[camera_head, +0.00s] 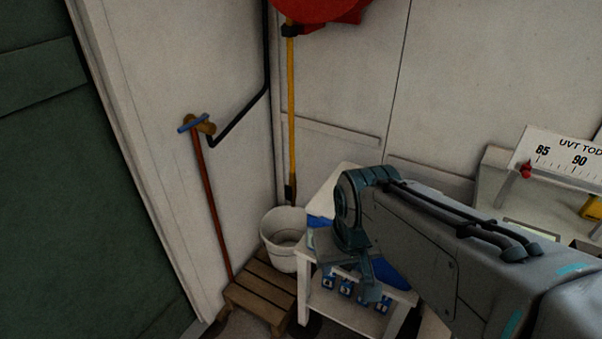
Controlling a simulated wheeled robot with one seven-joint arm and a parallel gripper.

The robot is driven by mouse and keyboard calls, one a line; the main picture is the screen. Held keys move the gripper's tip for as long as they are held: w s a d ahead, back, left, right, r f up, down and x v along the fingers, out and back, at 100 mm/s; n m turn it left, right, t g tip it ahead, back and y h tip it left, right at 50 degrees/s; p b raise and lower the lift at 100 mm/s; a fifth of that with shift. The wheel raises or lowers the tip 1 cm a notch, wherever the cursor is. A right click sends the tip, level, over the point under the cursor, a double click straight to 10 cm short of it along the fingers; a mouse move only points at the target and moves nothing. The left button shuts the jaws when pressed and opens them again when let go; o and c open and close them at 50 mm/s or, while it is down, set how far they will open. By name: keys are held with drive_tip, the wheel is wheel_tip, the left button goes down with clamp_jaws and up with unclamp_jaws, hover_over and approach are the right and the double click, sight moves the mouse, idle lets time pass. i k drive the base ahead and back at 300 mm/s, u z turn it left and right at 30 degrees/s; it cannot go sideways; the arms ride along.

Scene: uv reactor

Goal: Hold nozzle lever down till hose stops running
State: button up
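A yellow hose (291,110) hangs straight down from a red reel (315,8) at the top. A dark nozzle-like piece (291,188) is at its lower end, just above a white bucket (283,222). I cannot make out a lever on it, nor any running water. The bucket stands upright and looks empty from here. My gripper (366,283) is right of the bucket and lower than the nozzle in the picture, apart from both and in front of the white table. Its fingers are small and partly hidden by my wrist, so their opening is unclear.
A wooden slatted step (262,290) stands below the bucket. A gauge panel (560,160) is at right.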

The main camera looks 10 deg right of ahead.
sight(288, 189)
drive_tip(key=u, duration=0.05)
drive_tip(key=k, duration=0.5)
drive_tip(key=u, duration=1.05)
drive_tip(key=i, duration=1.35)
drive_tip(key=z, duration=2.7)
